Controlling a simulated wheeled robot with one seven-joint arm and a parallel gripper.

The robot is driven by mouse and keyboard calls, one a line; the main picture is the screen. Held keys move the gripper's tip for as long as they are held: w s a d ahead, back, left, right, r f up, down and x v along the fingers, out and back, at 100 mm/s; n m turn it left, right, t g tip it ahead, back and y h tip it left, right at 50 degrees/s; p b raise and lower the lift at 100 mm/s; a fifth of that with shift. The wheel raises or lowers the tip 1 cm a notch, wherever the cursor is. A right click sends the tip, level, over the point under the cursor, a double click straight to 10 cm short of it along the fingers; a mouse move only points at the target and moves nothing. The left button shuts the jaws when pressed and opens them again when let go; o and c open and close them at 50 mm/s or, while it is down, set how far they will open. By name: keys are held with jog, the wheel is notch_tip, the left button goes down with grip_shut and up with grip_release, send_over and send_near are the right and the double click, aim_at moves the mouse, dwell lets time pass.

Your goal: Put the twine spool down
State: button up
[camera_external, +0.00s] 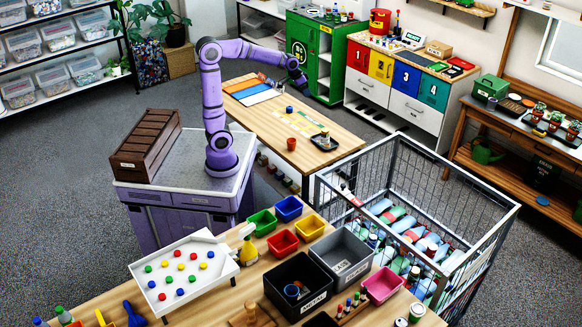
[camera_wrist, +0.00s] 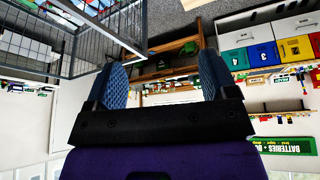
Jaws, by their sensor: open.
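I cannot surely pick out the twine spool. A small tan and white item (camera_external: 325,133) stands at the dark tray (camera_external: 316,146) on the table's right part; it is too small to name. A small blue item (camera_external: 289,109) and an orange-red cup (camera_external: 291,144) stand on the table (camera_external: 262,126), apart from my gripper.
Coloured flat mats (camera_external: 250,91) lie at the table's far left. The green cabinet (camera_external: 312,58) and numbered drawers (camera_external: 405,76) stand behind. A wire cage (camera_external: 470,190) of bottles is right of the table. The near bench holds bins (camera_external: 298,278) and a white peg tray (camera_external: 182,272).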

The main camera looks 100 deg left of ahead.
jog(key=s+d+r+m+h, duration=0.1)
jog(key=s+d, duration=0.4)
jog(key=d, duration=0.2)
jog(key=s+d+r+m, duration=0.15)
jog(key=s+d, duration=0.25)
jog(key=d, duration=0.4)
jog(key=s+d+f+m, duration=0.3)
jog(key=s+d, duration=0.4)
jog(key=s, duration=0.5)
jog(key=shift+d+f+t+h, duration=0.25)
jog(key=shift+f+t+h, duration=0.05)
jog(key=shift+h, duration=0.1)
